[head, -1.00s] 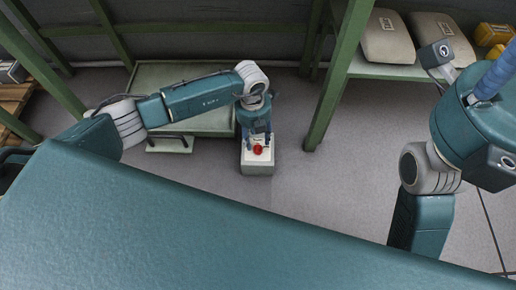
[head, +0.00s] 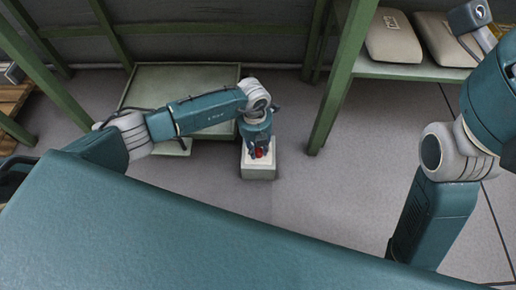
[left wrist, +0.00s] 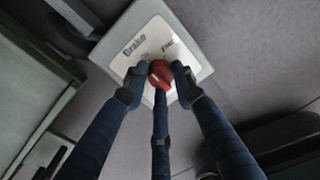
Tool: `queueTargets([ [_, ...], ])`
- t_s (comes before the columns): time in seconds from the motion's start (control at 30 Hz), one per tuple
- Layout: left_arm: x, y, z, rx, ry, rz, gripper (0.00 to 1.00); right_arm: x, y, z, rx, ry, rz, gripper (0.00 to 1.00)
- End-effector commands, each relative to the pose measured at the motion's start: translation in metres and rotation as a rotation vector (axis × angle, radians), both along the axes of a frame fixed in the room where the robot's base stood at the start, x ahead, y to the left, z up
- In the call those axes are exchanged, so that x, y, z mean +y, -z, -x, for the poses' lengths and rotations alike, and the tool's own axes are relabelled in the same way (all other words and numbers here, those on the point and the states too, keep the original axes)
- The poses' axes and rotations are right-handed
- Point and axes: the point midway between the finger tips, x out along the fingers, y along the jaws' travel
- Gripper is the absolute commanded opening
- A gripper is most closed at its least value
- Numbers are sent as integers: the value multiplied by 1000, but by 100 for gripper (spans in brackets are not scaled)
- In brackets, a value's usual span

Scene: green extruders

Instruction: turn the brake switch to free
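The brake switch is a red knob (head: 260,153) on a pale box (head: 258,172) standing on the floor. In the left wrist view the red knob (left wrist: 160,73) sits on a white plate (left wrist: 150,40) with the printed word "Brake" at left and a shorter word, likely "Free", at right. My left gripper (head: 259,150) points down over the box. In the left wrist view its three dark fingers (left wrist: 158,80) are spread around the knob, with the tips close beside it; firm contact cannot be made out. The knob's exact pointing is hard to tell. My right gripper is out of view.
A green platform (head: 180,85) stands just left of the box. A green post (head: 340,90) and a shelf with grey sacks (head: 393,38) stand to the right. The grey floor (head: 300,200) in front and right of the box is clear.

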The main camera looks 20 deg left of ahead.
Motion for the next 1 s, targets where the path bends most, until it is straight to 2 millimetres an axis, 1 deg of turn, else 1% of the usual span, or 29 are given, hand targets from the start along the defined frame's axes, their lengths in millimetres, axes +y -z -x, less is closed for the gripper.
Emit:
queueTargets([
  [0.27, -2, 0, 3, 7, 28, 3, 0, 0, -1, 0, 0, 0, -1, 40],
  [0.47, -1, 0, 4, 10, 122, 1, 0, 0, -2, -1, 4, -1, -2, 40],
  [0.67, -1, 0, 4, 11, 283, 2, 0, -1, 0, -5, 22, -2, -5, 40],
  [1.0, 0, 1, 4, 14, 606, 1, 0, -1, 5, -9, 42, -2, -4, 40],
])
